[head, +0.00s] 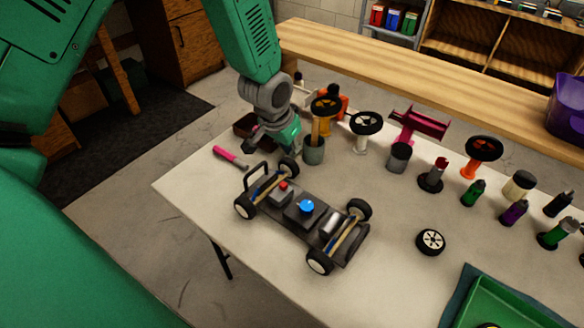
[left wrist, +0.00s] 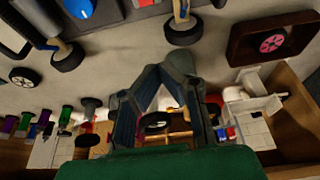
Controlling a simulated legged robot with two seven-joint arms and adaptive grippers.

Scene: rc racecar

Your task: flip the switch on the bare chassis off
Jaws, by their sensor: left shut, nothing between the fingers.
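The bare chassis (head: 328,243), dark with wheels at its corners, stands on the white table; part of it shows along the top of the left wrist view. It carries a blue dome (head: 306,206) and a grey box with a small red part (head: 283,185), which looks like the switch; its position is too small to tell. My left gripper (head: 268,143) is shut and empty behind the chassis's far left wheel, apart from the red part. Its closed fingertips show in the left wrist view (left wrist: 178,62). My right gripper is out of view.
A grey cup (head: 313,150) stands close right of my left gripper. A pink-handled tool (head: 230,156) lies left of it. Steering wheels, bottles and a loose wheel (head: 431,242) stand or lie to the right. A green tray (head: 500,305) is at front right. Table left of the chassis is clear.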

